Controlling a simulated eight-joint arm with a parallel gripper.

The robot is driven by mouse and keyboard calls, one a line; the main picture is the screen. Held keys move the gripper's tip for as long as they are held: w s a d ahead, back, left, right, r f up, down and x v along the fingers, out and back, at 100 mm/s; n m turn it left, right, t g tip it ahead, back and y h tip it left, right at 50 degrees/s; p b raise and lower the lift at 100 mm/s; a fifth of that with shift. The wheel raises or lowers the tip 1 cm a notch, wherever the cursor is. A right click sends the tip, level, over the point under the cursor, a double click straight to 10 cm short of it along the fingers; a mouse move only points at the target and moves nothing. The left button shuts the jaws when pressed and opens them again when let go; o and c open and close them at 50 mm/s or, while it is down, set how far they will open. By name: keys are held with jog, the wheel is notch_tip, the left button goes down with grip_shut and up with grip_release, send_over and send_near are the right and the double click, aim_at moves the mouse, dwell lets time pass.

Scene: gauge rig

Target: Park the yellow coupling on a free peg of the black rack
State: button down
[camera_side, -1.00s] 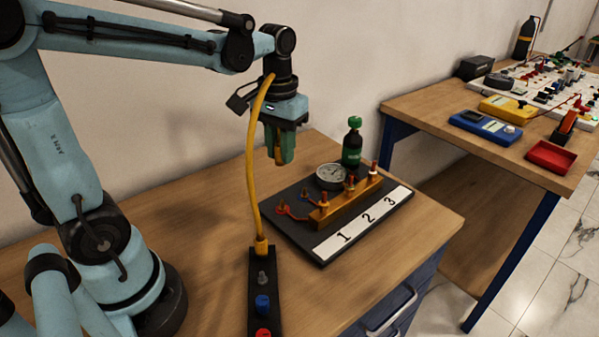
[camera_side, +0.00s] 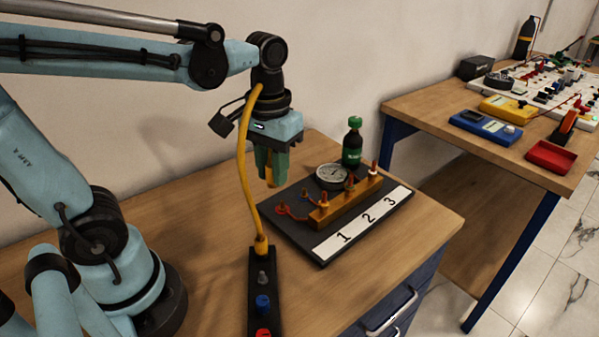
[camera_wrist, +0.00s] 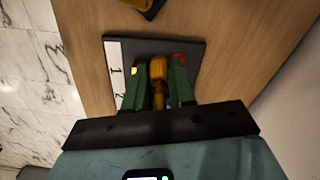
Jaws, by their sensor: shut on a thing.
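My gripper (camera_side: 270,168), with green fingers, is shut on the yellow coupling (camera_side: 272,182) and holds it in the air, behind and above the black rack (camera_side: 254,319). In the wrist view the coupling (camera_wrist: 158,72) sits between the fingers (camera_wrist: 160,85), its yellow end showing above a brass-coloured part. A yellow hose (camera_side: 243,180) runs from beside my wrist down to a yellow fitting (camera_side: 262,244) at the far end of the rack. A grey peg (camera_side: 263,277) on the rack looks bare. A blue coupling (camera_side: 263,303) and a red one (camera_side: 263,333) are nearer.
Right of my gripper, a black board (camera_side: 279,228) numbered 1, 2, 3 carries a brass manifold (camera_side: 345,204) with upright ports and a gauge (camera_side: 332,176). Bench space left of the rack is clear.

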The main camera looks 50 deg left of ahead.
jog(key=s+d, duration=0.8)
jog(key=shift+s, duration=0.15)
dwell(0.5)
jog(key=shift+f, duration=4.25)
jog(key=shift+n, duration=1)
jog(key=shift+f, duration=0.6)
jog(key=shift+f, duration=0.35)
jog(key=shift+f, duration=0.75)
